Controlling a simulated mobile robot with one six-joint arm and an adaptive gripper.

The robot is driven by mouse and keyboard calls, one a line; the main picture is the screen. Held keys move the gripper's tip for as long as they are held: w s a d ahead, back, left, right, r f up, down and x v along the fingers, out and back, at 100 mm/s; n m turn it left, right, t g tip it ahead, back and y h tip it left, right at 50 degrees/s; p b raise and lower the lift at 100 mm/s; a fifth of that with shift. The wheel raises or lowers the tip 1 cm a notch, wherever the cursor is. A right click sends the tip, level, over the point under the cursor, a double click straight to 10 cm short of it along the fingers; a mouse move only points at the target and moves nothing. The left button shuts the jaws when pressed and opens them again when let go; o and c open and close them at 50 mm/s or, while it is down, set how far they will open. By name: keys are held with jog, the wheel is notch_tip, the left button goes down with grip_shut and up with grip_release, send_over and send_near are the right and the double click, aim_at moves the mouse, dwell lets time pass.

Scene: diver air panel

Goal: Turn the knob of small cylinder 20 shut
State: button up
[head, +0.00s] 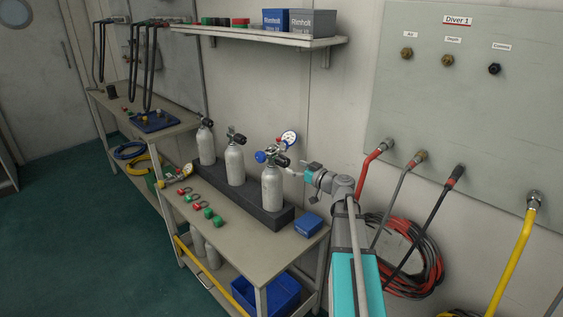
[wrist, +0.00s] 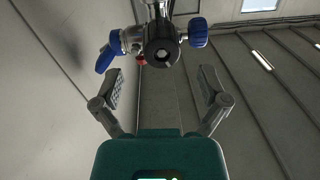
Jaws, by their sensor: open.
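Three small grey cylinders stand upright in a dark rack (head: 262,215) on the bench: a left one (head: 206,146), a middle one (head: 235,165) and a right one (head: 272,184). I cannot read any number on them. The left and middle have dark valve tops; the right one has a valve with a blue knob (head: 261,157) and a gauge (head: 289,138) near it. My gripper (wrist: 159,76) is open and empty, near the right cylinder's valve. In the wrist view, a valve (wrist: 160,45) with a dark round end and blue knobs at left (wrist: 105,57) and right (wrist: 194,32) is beyond the fingertips.
A blue box (head: 308,225) and several green and red fittings lie on the bench. A shelf (head: 260,35) with boxes hangs above. The grey Diver 1 panel (head: 470,100) and hoses are at right. Open floor (head: 90,230) lies at left.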

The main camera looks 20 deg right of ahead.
aim_at(288, 163)
jog(key=shift+x, duration=3.2)
jog(key=c, duration=1.1)
jog(key=shift+c, duration=0.2)
